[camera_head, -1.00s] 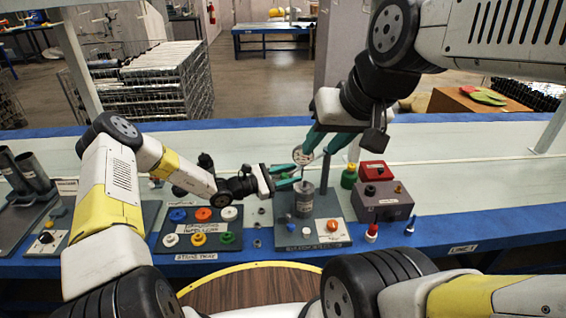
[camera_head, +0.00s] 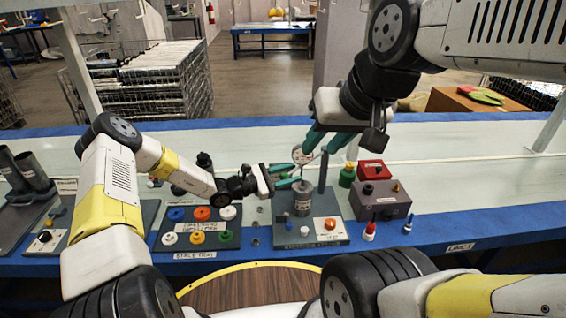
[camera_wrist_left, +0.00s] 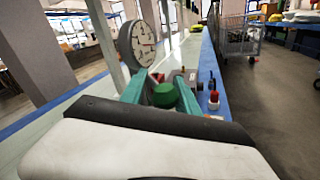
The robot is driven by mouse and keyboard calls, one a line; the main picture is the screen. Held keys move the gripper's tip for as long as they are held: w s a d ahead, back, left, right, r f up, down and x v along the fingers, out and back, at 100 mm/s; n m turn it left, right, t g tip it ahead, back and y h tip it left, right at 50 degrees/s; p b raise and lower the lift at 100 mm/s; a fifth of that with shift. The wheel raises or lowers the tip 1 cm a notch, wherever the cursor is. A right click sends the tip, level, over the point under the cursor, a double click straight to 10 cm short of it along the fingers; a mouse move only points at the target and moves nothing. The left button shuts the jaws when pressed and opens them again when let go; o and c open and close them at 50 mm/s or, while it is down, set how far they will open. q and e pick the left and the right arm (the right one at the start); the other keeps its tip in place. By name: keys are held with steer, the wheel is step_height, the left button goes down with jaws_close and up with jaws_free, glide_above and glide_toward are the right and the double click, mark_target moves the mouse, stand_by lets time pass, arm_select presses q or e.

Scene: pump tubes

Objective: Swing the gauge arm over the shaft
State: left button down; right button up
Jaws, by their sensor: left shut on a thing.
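The round white dial gauge (camera_head: 302,155) is above the grey shaft housing (camera_head: 302,203) on the pump plate. Its dial also shows close up in the left wrist view (camera_wrist_left: 142,44). A dark post (camera_head: 323,173) stands behind and right of the housing. My left gripper (camera_head: 294,176) comes from the left, its teal fingers shut on the gauge arm just under the dial; the grip point is partly hidden. My right gripper (camera_head: 318,150) reaches down from above beside the dial, its fingers spread apart. The shaft's top is hidden by the left fingers.
A tray of coloured rings (camera_head: 200,226) lies left of the plate. Small red and blue pieces stand at the right front.

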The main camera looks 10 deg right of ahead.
arm_select(q)
steer(key=shift+s+d, duration=0.35)
steer(key=shift+d, duration=0.15)
steer(key=c, duration=1.1)
jaws_free()
steer(key=shift+c, duration=0.2)
steer(key=shift+w+r, duration=0.1)
steer(key=shift+w+a, duration=0.1)
steer(key=shift+w, duration=0.1)
steer(key=shift+a, duration=0.6)
steer(key=v, duration=0.7)
steer(key=shift+s, duration=0.15)
steer(key=shift+a, duration=0.1)
